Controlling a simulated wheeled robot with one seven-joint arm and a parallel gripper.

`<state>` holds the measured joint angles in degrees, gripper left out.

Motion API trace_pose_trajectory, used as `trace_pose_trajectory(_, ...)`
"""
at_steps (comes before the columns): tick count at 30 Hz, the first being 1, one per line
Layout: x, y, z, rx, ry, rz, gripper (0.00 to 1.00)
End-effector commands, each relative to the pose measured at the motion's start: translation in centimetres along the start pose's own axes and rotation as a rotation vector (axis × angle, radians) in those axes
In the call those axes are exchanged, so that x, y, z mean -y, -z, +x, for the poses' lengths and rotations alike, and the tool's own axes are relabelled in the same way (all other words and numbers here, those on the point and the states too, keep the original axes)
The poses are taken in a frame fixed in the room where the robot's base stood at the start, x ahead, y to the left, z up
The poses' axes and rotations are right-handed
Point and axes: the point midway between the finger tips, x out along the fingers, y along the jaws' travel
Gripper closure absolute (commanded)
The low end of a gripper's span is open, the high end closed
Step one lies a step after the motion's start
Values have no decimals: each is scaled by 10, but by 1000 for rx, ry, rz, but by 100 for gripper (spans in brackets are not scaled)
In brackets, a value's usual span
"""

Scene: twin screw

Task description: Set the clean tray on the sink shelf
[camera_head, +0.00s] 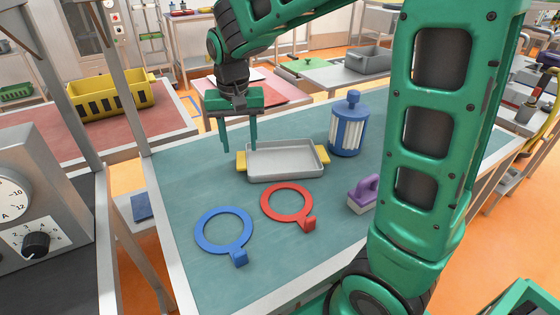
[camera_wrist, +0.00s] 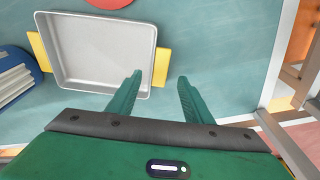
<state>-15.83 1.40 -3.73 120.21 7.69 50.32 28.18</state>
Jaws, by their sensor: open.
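A shallow grey tray (camera_head: 286,161) with a yellow handle at each end lies flat on the teal-topped table (camera_head: 185,213). It looks empty. The tray also shows in the wrist view (camera_wrist: 98,48). My gripper (camera_head: 238,147) is open and empty, above the table by the tray's left end. In the wrist view my fingers (camera_wrist: 160,85) are spread, with the near yellow handle (camera_wrist: 161,67) just beyond the gap between their tips. I cannot tell how high the fingertips are above the handle. I cannot make out which surface is the sink shelf.
A blue-and-white filter canister (camera_head: 349,128) stands right of the tray. A red ring (camera_head: 270,205), a blue ring (camera_head: 203,241) and a purple-handled brush (camera_head: 363,196) lie in front. A yellow crate (camera_head: 110,97) sits on the red table at left.

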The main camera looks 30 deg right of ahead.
Motion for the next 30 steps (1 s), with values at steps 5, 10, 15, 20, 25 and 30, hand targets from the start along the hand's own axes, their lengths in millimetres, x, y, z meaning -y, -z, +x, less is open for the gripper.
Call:
trace_pose_trajectory(5,-1,-4,26,3,-2,0,54)
trace_pose_trajectory(10,-1,-3,42,1,-1,1,54)
trace_pose_trajectory(15,-1,-3,44,0,0,1,54)
trace_pose_trajectory(20,-1,-3,44,0,0,1,68)
trace_pose_trajectory(25,-1,-3,44,0,0,1,100)
trace_pose_trajectory(30,-1,-3,44,0,0,1,100)
